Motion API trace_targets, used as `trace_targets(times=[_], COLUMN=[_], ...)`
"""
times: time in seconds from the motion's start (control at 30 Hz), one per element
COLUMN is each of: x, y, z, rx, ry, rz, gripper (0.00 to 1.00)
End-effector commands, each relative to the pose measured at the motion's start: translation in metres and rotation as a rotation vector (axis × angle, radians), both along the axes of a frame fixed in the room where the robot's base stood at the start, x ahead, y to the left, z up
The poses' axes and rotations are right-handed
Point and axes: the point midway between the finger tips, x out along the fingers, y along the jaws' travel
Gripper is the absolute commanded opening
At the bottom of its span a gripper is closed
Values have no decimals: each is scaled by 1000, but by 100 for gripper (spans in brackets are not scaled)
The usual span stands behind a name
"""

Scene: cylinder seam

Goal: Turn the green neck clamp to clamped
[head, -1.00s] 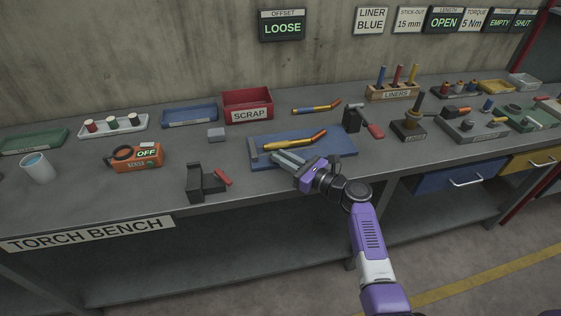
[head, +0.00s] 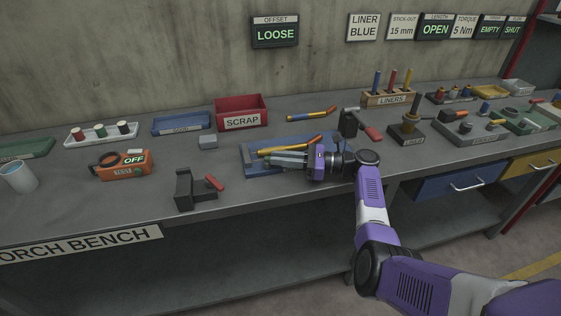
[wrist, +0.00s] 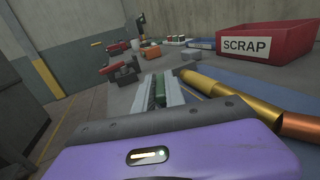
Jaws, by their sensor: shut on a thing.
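The green neck clamp (wrist: 159,88) shows in the wrist view as a small green piece between the two grey fingers of my gripper (wrist: 158,92). The fingers are shut on it. In the head view my gripper (head: 264,160) lies low over the blue mat (head: 348,146) and points left; the clamp is hidden there. A yellow torch with an orange end (head: 290,149) lies on the mat just behind the fingers; in the wrist view the torch (wrist: 231,106) runs close along their right side. The OFFSET sign (head: 275,34) reads LOOSE.
A black vise-like block with a red lever (head: 190,189) stands front left of my gripper. A black stand with a red handle (head: 350,124) is close behind my wrist. The SCRAP bin (head: 241,113) and a small grey block (head: 208,141) are behind and left.

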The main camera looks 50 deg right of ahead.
Motion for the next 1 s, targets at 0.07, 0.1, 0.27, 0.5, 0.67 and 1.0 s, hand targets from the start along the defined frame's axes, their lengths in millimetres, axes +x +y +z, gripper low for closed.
trace_targets(times=[0.07,0.1,0.27,0.5,0.67,1.0], x=[0,0,0,0,0,-22], y=[0,0,0,0,0,-16], z=[0,0,0,0,0,-1], rx=[-1,-1,-1,-1,-1,-1], ry=[1,1,1,1,1,1], rz=[2,2,1,1,1,-2], gripper=[0,0,0,36,36,36])
